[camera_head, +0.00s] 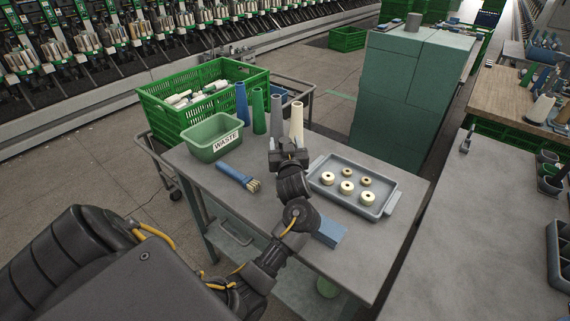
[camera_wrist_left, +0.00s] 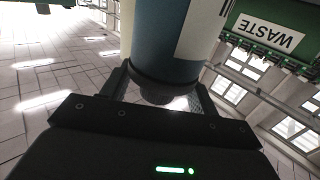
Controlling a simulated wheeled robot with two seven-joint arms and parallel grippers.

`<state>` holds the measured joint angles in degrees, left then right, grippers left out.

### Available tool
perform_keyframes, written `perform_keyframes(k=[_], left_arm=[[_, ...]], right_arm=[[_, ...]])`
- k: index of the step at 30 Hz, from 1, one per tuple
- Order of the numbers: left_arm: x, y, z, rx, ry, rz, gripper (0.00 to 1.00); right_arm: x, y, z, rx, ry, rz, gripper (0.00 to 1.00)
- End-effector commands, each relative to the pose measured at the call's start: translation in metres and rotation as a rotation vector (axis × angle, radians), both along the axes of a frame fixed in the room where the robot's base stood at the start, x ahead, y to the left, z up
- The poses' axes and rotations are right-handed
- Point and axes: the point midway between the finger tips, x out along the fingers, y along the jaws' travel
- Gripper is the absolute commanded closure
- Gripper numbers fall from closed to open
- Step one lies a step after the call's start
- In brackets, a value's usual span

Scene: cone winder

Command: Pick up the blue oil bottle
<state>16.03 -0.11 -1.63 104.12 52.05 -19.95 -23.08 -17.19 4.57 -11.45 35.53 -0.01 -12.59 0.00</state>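In the left wrist view, a blue bottle (camera_wrist_left: 160,45) with cream bands and a printed label fills the top middle. Its narrowing dark end (camera_wrist_left: 165,90) points toward the palm. The fingers of my left gripper (camera_wrist_left: 163,93) lie on either side of that end, apart from each other. I cannot tell whether they press on the bottle. In the head view, my left gripper (camera_head: 288,158) is over the table near the grey and cream cones, and its fingertips are not clear. I cannot make out the bottle there. My right gripper is not in view.
On the table (camera_head: 205,176) stand a green WASTE bin (camera_head: 208,150), a brush (camera_head: 238,178), a blue block (camera_head: 330,232) and a grey tray (camera_head: 388,203) with several white rings. Upright cones (camera_head: 258,112) line the back edge beside a green crate (camera_head: 165,115).

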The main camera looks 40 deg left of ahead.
Motion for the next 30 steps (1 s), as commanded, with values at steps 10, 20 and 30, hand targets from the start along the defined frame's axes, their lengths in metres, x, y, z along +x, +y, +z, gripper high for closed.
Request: perform_keyframes(k=[10,20,30], left_arm=[[-0.0002,-0.0004,-0.0002,0.000,0.000,0.000,0.85],[-0.0002,-0.0004,-0.0003,0.000,0.000,0.000,1.00],[0.0002,-0.0005,0.0061,0.001,-0.004,0.000,1.00]], right_arm=[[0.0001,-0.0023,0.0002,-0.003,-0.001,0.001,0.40],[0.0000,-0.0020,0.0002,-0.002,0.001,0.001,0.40],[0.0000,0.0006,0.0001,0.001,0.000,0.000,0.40]])
